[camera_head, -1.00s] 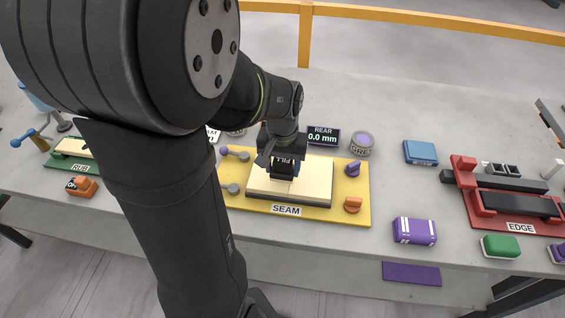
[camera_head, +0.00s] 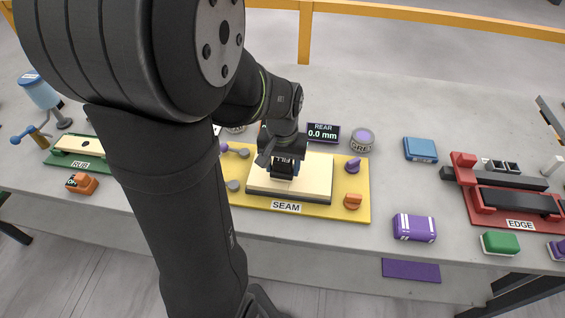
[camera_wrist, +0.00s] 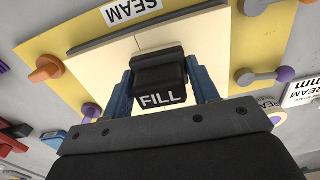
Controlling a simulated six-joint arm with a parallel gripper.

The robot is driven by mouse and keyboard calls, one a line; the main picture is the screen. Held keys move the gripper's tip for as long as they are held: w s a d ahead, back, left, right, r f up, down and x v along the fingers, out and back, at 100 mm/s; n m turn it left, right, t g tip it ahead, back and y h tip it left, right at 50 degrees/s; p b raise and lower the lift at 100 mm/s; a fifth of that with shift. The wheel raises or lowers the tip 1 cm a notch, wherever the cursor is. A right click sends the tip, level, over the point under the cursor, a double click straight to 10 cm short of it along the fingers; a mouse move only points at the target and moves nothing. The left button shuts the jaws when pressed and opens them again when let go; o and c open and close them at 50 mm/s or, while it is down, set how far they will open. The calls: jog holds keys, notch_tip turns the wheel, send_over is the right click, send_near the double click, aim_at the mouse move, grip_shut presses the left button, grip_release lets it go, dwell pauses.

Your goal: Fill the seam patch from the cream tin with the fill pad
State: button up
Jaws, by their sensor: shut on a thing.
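My gripper (camera_wrist: 160,88) is shut on the black fill pad (camera_wrist: 160,72), marked FILL, with a blue finger on each side. In the head view the pad (camera_head: 284,167) is over the middle of the cream-coloured slab (camera_head: 315,180) on the yellow SEAM board (camera_head: 355,214). I cannot tell whether the pad touches the slab. A thin seam line (camera_wrist: 138,42) shows beyond the pad in the wrist view; the patch under the pad is hidden. A tin (camera_head: 236,129) behind the board is mostly covered by my arm; its lettering, ending in REAM, shows in the wrist view (camera_wrist: 268,103).
Purple and grey levers and an orange knob (camera_head: 353,201) stand on the board. A REAR display (camera_head: 323,133) reads 0.0 mm. Around it are another tin (camera_head: 362,140), a blue block (camera_head: 420,150), a purple block (camera_head: 414,228), the red EDGE fixture (camera_head: 510,205) and the green RUB board (camera_head: 88,163).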

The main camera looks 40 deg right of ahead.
jog(key=shift+f, duration=0.45)
